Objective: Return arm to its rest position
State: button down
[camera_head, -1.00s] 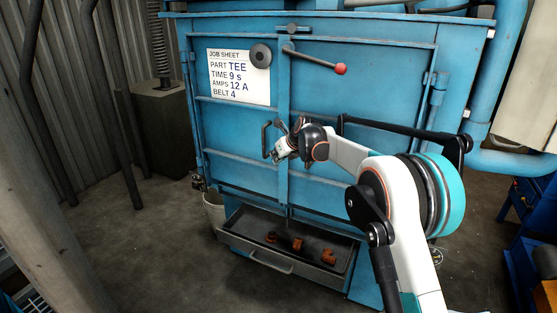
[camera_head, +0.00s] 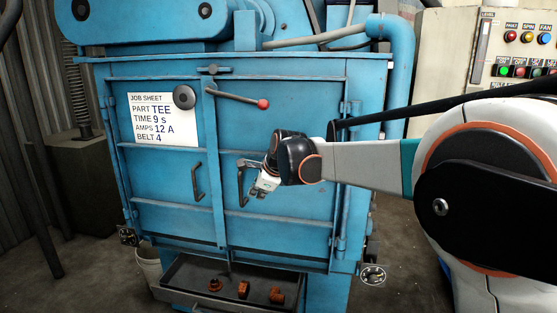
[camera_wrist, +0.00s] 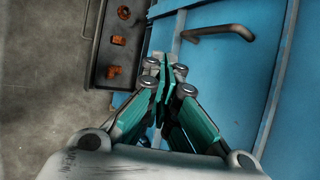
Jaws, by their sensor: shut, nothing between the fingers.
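My gripper (camera_head: 258,192) is shut and empty in the head view, in front of the right door of the blue drum blaster (camera_head: 280,110). It is close to the right door's black handle (camera_head: 241,182); I cannot tell whether they touch. My white arm reaches in from the right side. In the wrist view my gripper's teal fingers (camera_wrist: 165,80) are together with nothing between them. A door handle (camera_wrist: 220,32) shows above and to the right of them.
A tray (camera_head: 172,272) with several rusty orange parts (camera_head: 243,289) sits below the closed doors. A job sheet (camera_head: 150,125) hangs on the left door. A red-knobbed lever (camera_head: 238,97) crosses the doors' top. A control panel (camera_head: 520,50) stands at the right.

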jog(key=s+d+n+h+b, duration=0.25)
jog(key=s+d+n, duration=0.65)
jog(key=s+d, duration=1)
jog(key=s+d+f+n, duration=0.2)
jog(key=s+f+n, duration=0.1)
jog(key=s, duration=0.4)
jog(key=s+d+f+n+h+b, duration=0.1)
jog(key=s+d+f+n, duration=0.1)
jog(key=s+f+n, duration=0.2)
jog(key=s+d+f+n+b, duration=0.1)
jog(key=s+d+f+n, duration=0.2)
jog(key=s, duration=0.7)
jog(key=shift+s+f+t+h, duration=0.3)
jog(key=shift+s+f+h, duration=0.05)
jog(key=shift+f, duration=0.3)
jog(key=shift+a, duration=0.1)
